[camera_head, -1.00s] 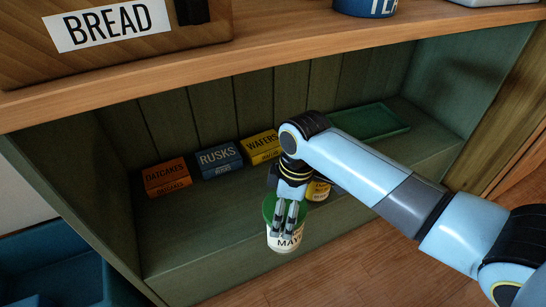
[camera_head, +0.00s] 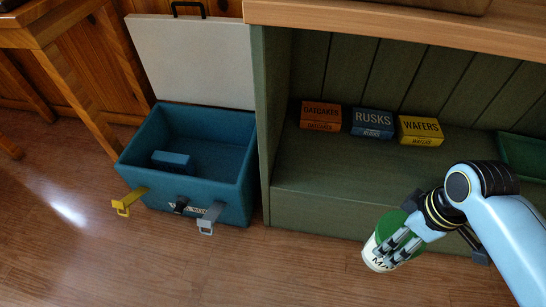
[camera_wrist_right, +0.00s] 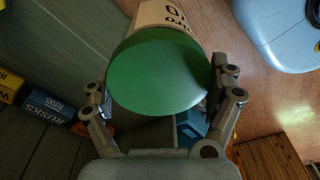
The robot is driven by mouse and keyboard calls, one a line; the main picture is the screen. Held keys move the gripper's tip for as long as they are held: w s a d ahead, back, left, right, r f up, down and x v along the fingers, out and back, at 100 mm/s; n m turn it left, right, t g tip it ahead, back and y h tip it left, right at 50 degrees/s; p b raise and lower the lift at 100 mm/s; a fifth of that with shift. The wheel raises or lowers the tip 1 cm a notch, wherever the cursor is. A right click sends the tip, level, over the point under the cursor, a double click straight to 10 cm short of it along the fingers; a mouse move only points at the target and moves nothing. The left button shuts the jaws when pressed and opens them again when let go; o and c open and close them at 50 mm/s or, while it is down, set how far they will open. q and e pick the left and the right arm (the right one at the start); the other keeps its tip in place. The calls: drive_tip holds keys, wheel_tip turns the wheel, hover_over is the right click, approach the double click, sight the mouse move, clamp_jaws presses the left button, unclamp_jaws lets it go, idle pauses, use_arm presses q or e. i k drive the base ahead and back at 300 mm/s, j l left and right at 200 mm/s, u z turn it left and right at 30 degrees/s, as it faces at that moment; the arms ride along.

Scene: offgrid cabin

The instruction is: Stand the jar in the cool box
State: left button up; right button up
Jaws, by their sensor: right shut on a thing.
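The jar (camera_head: 376,258) has a white label with partly hidden black letters and a green lid. My right gripper (camera_head: 391,254) is shut on it and holds it in front of the green shelf unit, at the right. In the right wrist view the green lid (camera_wrist_right: 160,72) faces the camera between the two fingers (camera_wrist_right: 158,95). The cool box (camera_head: 245,165) is a blue open box on the floor at the left, its pale lid (camera_head: 195,60) raised behind it. A small blue block (camera_head: 172,161) lies inside. My left gripper is not in view.
Orange oatcakes (camera_head: 321,116), blue rusks (camera_head: 373,123) and yellow wafers (camera_head: 420,131) boxes stand on the green shelf (camera_head: 330,170). A green tray (camera_head: 525,156) lies at its right. A yellow latch (camera_head: 128,201) and a grey latch (camera_head: 210,217) stick out from the cool box front. The wooden floor before it is clear.

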sight(227, 173)
drive_tip(key=j, duration=1.65)
drive_tip(key=i+j, duration=0.15)
drive_tip(key=i, duration=0.2)
drive_tip(key=i+j, duration=0.1)
drive_tip(key=i, duration=0.3)
